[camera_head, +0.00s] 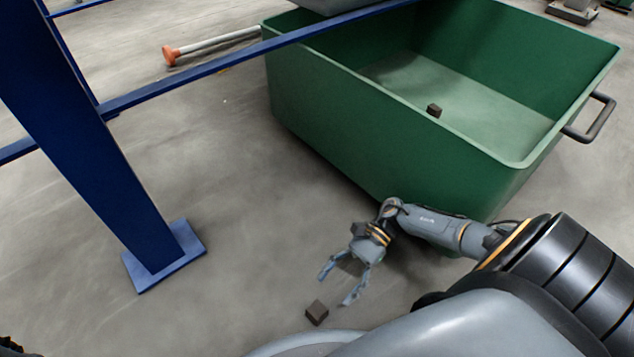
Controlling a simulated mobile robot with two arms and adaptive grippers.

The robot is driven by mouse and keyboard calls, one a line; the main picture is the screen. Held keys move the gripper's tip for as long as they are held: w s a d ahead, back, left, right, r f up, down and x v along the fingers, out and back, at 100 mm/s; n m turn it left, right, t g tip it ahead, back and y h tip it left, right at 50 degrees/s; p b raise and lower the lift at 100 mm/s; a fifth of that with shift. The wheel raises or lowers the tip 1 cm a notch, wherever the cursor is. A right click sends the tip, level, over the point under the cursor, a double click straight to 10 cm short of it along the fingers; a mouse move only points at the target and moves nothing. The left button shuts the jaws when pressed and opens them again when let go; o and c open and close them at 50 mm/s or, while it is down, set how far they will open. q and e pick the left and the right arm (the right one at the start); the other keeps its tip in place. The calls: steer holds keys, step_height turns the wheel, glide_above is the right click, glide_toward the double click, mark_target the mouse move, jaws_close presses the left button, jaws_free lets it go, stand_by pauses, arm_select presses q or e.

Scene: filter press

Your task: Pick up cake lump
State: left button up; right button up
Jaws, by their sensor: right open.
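A small dark brown cake lump (317,312) lies on the concrete floor at the bottom middle of the head view. My right gripper (336,291) is open, with its fingers pointing down and to the left. In the picture its fingertips are just above and to the right of the lump; I cannot tell how high they are over the floor. Nothing shows between the fingers. A second dark lump (434,110) lies inside the green bin (350,131), on its floor. My left gripper is not in view.
The bin stands close behind my right arm, with a dark handle (590,117) at its right end. A blue steel post (93,139) on a foot plate stands at the left, with a blue rail crossing to the bin. A pole with an orange end (170,55) lies behind. Floor left of the lump is clear.

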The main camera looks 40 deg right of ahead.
mark_target(319, 307)
steer(key=b+x, duration=0.1)
steer(key=x, duration=0.2)
steer(key=b+x, duration=0.2)
steer(key=x, duration=0.1)
steer(key=shift+s+a+f, duration=0.15)
steer(key=shift+s+f, duration=0.05)
steer(key=shift+f, duration=0.1)
steer(key=shift+a, duration=0.3)
steer(key=shift+c, duration=0.2)
